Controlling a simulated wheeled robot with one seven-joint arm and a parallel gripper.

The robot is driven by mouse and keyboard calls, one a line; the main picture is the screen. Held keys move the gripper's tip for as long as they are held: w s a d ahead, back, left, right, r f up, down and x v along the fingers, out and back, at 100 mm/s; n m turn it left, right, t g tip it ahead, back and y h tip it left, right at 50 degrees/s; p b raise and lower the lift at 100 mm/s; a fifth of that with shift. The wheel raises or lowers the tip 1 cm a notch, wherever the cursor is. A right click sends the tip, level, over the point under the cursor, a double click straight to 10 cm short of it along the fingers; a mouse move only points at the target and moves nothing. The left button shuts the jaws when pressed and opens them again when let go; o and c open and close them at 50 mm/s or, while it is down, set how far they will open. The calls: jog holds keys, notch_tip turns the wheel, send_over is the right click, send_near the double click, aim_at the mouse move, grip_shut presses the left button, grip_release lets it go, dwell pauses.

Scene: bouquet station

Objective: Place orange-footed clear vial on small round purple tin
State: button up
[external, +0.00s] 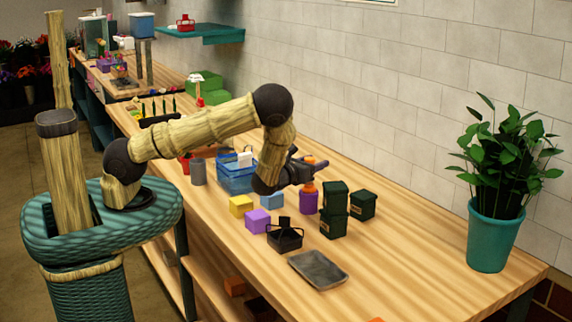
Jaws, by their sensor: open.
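A small round purple tin (308,203) stands on the wooden counter, left of the dark green boxes. An orange foot (308,188) sits on top of the tin, apparently touching it. The clear body of the vial above the foot is too small and see-through to make out well. My gripper (312,170) is open at the height of the vial, just above the orange foot, with its fingers pointing right. I cannot tell whether a finger touches the vial.
Dark green boxes (334,226) stand close on the right. A black basket (285,238), purple block (258,221), yellow block (240,206) and blue crate (236,178) are to the left. A grey tray (318,269) lies in front. A potted plant (490,235) stands far right; counter between is clear.

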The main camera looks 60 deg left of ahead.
jog(key=shift+s+d, duration=0.1)
jog(key=shift+s, duration=0.15)
jog(key=b+v, duration=0.2)
jog(key=v, duration=0.9)
jog(key=shift+s, duration=0.3)
jog(key=s+a+f+n+g+y, duration=0.1)
jog(key=a+f+n+g, duration=0.3)
jog(key=n, duration=0.7)
jog(key=s+d+r+n+g+h, duration=0.1)
jog(key=s+n+g, duration=0.1)
jog(key=n, duration=0.3)
jog(key=s+d+r+n+g+h, duration=0.1)
jog(key=s+n+g+h, duration=0.1)
jog(key=n, duration=0.3)
jog(key=s+d+n+g+h, duration=0.1)
jog(key=s+n+g, duration=0.2)
jog(key=n+g, duration=0.1)
jog(key=shift+s+d+r+n+h, duration=0.15)
jog(key=shift+r+n+h, duration=0.25)
jog(key=s+r+n+g, duration=0.2)
jog(key=s+r+n, duration=0.4)
jog(key=s+n, duration=0.1)
jog(key=shift+s+a+r+g+h, duration=0.3)
jog(key=shift+s+a+g+h, duration=0.1)
jog(key=shift+s+a, duration=0.1)
